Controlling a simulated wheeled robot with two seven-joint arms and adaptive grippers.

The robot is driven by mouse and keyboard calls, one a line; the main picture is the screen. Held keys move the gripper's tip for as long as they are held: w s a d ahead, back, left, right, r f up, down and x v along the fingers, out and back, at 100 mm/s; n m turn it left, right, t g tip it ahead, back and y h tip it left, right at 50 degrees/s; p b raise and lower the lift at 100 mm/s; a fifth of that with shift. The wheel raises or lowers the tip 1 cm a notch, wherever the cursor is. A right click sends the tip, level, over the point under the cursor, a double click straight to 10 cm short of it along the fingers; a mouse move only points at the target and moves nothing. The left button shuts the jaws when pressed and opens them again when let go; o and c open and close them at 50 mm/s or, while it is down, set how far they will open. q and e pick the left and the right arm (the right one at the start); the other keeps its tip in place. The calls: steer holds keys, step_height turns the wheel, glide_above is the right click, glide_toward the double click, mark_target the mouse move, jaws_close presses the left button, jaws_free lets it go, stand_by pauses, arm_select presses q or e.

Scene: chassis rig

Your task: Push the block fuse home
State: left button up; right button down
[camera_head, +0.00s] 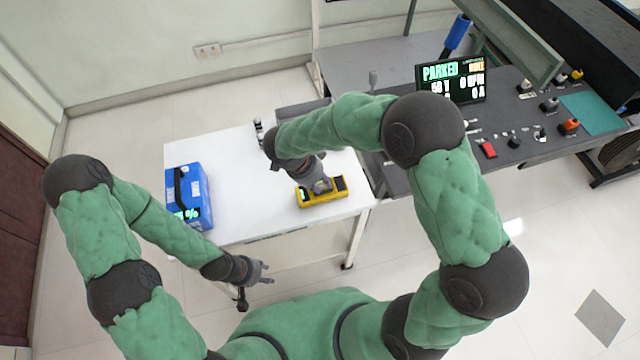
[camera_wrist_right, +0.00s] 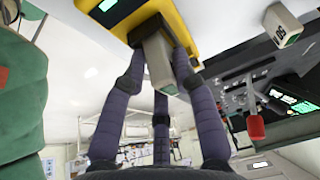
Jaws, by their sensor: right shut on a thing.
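A yellow device (camera_head: 335,196) with black parts lies on the white table (camera_head: 235,152); its edge also shows in the right wrist view (camera_wrist_right: 185,38). My right gripper (camera_head: 320,186) is over it. In the right wrist view my right gripper (camera_wrist_right: 158,52) is shut on a pale grey block (camera_wrist_right: 160,65), which looks like the block fuse. One end of the block overlaps the yellow device; how deep it sits is hidden. A second pale block (camera_wrist_right: 284,25) with a marked face is apart at the upper right. My left gripper (camera_head: 268,273) is open and empty by the table's front edge.
A blue case (camera_head: 188,198) with a black handle stands at the table's left. A dark console (camera_head: 500,125) at the right carries a "PARKED" screen (camera_head: 450,80), a red switch (camera_head: 487,149) and several knobs. The table between case and yellow device is clear.

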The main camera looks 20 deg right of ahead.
steer(key=shift+s+f, duration=0.25)
steer(key=shift+f, duration=0.1)
steer(key=shift+s+f+b, duration=0.3)
steer(key=shift+f+b, duration=0.3)
steer(key=shift+s+f+b, duration=0.1)
steer(key=shift+f+b, duration=0.1)
steer(key=shift+b, duration=0.2)
steer(key=c, duration=1.3)
jaws_free()
steer(key=o, duration=0.3)
steer(key=shift+w+d+f, duration=0.1)
steer(key=shift+w+f, duration=0.05)
steer(key=shift+w, duration=0.2)
steer(key=shift+r, duration=0.25)
